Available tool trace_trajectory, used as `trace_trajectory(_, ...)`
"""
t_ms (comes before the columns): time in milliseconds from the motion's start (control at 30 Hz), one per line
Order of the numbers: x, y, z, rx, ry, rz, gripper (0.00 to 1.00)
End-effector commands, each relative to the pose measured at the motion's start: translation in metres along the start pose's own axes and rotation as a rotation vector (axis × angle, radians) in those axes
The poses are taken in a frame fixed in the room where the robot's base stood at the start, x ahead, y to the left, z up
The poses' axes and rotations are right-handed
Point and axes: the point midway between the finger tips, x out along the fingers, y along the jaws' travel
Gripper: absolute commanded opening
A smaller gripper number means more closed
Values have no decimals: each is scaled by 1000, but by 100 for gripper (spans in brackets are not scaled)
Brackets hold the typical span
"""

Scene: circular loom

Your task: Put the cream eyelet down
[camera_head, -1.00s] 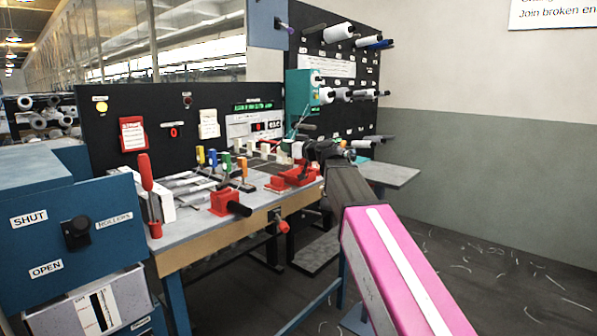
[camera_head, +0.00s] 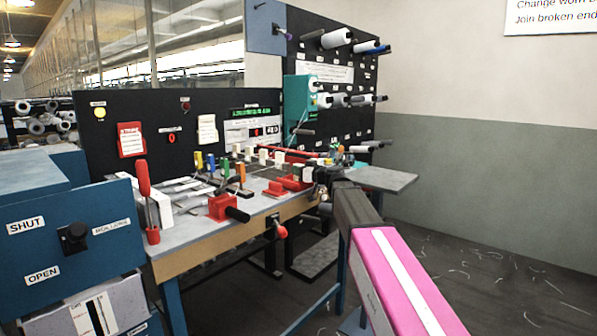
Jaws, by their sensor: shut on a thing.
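My gripper (camera_head: 322,180) is at the far end of my pink and dark arm, low over the right end of the grey workbench (camera_head: 190,226). It is small and dark in this view, and its fingertips are hard to make out. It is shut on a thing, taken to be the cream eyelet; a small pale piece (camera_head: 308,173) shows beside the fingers. I cannot tell whether that piece touches the bench. Several cream blocks (camera_head: 263,156) stand in a row further back on the bench.
Red fixtures (camera_head: 277,190) and a red block with a black handle (camera_head: 226,207) sit along the front edge. Coloured-handled tools (camera_head: 226,168) stand behind. A grey side shelf (camera_head: 378,178) is at right. A blue cabinet (camera_head: 75,225) is at left.

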Motion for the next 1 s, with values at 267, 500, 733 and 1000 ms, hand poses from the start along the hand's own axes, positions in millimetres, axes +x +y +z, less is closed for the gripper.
trace_trajectory(267, 0, 0, 1, 0, 0, 0, 0)
trace_trajectory(500, 0, 0, 4, 0, 0, 0, 46)
trace_trajectory(733, 0, 0, 5, 0, -1, 0, 46)
trace_trajectory(1000, -21, -2, 1, 0, -1, 2, 46)
